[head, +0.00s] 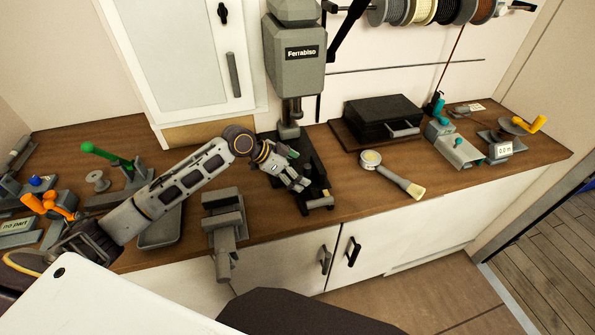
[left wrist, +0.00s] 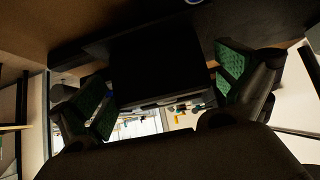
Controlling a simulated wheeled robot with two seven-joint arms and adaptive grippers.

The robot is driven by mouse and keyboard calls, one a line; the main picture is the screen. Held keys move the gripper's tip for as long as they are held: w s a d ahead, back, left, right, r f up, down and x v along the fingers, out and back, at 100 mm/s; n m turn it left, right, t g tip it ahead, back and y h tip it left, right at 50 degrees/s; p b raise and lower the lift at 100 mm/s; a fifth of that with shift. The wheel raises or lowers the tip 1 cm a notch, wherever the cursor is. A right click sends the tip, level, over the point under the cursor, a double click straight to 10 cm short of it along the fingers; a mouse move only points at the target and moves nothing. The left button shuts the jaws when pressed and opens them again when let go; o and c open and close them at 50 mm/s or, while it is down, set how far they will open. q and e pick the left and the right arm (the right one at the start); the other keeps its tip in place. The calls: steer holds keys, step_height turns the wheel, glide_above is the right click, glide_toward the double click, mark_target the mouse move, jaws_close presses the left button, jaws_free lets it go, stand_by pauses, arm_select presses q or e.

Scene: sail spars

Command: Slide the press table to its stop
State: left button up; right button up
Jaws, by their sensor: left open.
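The grey press (head: 294,70), labelled Ferrabiso, stands at the back of the wooden bench. Its dark press table (head: 314,188) lies below the spindle and reaches toward the bench's front, with a small grey bar (head: 320,203) at its front end. My left gripper (head: 297,183) is open at the left side of the table's front part and hides some of it. In the left wrist view, the green-padded fingers (left wrist: 160,92) are spread, with a dark block (left wrist: 150,65) between or beyond them. I cannot tell whether they touch it. My right gripper is not in view.
A grey vise (head: 226,225) stands at the front edge, left of the press. A green-handled tool (head: 108,155) is farther left.

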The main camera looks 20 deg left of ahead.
arm_select(q)
steer(key=v, duration=1.2)
stand_by(0.5)
stand_by(0.3)
